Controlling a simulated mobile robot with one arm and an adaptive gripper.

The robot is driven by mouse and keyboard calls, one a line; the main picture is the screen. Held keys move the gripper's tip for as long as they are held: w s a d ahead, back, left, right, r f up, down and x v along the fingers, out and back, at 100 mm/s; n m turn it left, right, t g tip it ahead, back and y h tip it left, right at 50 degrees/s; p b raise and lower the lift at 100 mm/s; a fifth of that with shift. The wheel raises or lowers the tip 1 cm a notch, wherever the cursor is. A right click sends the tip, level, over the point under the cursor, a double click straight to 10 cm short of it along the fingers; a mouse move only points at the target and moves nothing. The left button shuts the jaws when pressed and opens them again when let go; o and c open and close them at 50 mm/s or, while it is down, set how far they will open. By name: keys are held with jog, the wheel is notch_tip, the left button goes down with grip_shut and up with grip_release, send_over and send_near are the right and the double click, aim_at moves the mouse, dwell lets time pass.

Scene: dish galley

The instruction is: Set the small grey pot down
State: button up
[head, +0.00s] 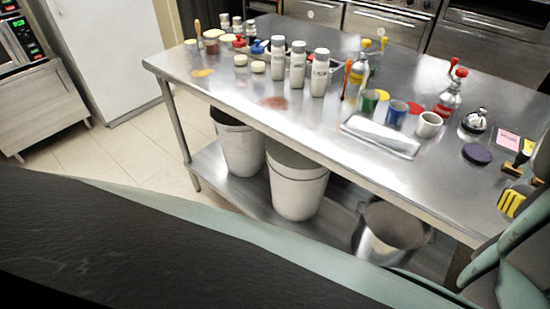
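My gripper is not in view; only teal and dark parts of my own body show along the bottom and at the lower right edge. I cannot make out a small grey pot for certain. A grey metal pot (391,233) stands open-topped on the lower shelf of the steel table, partly hidden by my own body at its bottom. It looks fairly large. Whether my gripper holds anything cannot be seen.
The steel table (225,95) carries white bottles (298,65), coloured cans (397,112), a pale cup (429,125), a clear-wrapped tray (380,137), a bell (474,121) and a purple disc (477,154). Two white bins (297,185) stand below.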

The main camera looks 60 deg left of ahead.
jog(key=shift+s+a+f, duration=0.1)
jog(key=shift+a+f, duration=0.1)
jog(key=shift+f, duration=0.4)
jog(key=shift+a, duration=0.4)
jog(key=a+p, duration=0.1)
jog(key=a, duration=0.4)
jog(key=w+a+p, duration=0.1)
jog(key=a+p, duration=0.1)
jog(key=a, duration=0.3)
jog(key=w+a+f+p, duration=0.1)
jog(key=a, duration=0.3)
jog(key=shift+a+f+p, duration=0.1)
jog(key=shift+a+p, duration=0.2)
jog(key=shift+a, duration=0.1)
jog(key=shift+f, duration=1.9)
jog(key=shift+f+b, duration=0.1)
jog(key=shift+b, duration=0.3)
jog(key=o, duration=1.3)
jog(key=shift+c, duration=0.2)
